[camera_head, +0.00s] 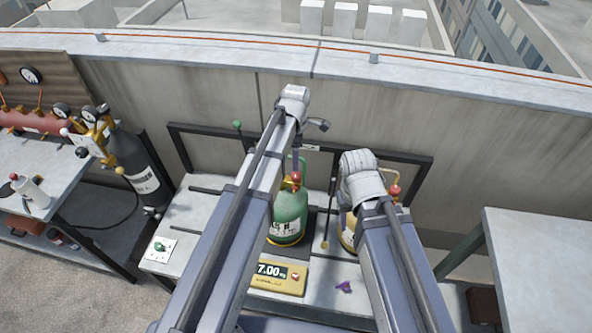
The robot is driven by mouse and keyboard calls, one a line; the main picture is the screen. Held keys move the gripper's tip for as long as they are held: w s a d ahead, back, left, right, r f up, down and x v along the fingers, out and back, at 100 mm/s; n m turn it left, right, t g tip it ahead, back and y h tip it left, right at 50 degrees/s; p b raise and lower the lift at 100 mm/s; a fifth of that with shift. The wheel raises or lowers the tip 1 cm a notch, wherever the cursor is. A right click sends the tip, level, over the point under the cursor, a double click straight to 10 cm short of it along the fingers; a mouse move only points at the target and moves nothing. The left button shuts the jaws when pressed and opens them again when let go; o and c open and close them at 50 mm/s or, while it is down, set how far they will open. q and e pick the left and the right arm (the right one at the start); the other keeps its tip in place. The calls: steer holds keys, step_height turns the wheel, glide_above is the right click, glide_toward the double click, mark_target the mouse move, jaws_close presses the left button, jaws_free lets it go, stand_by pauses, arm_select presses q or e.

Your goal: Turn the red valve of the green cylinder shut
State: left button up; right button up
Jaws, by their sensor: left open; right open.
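The green cylinder (289,216) stands upright on the bench, partly covered on its left by my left arm. Its red valve (295,177) sits on top, on a brass fitting. My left gripper (318,125) shows only in part, dark and small, beyond the wrist at the end of my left arm. It is open and above and behind the red valve, apart from it. A yellowish cylinder (348,237) stands to the right, mostly hidden by my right arm. Another red knob (394,190) shows beside that wrist.
A yellow scale (278,278) reads 7.00 in front of the green cylinder. A purple item (343,287) lies on the bench (205,215). A dark frame (425,172) runs along its back. A black cylinder (139,165) stands left. A pale table (545,265) is at the right.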

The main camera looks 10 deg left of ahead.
mark_target(296, 174)
arm_select(q)
steer(key=shift+f, duration=0.2)
step_height(296, 174, down, 8)
steer(key=b, duration=0.7)
steer(key=shift+r+b, duration=0.2)
steer(key=shift+b, duration=0.2)
steer(key=shift+r, duration=0.1)
jaws_close()
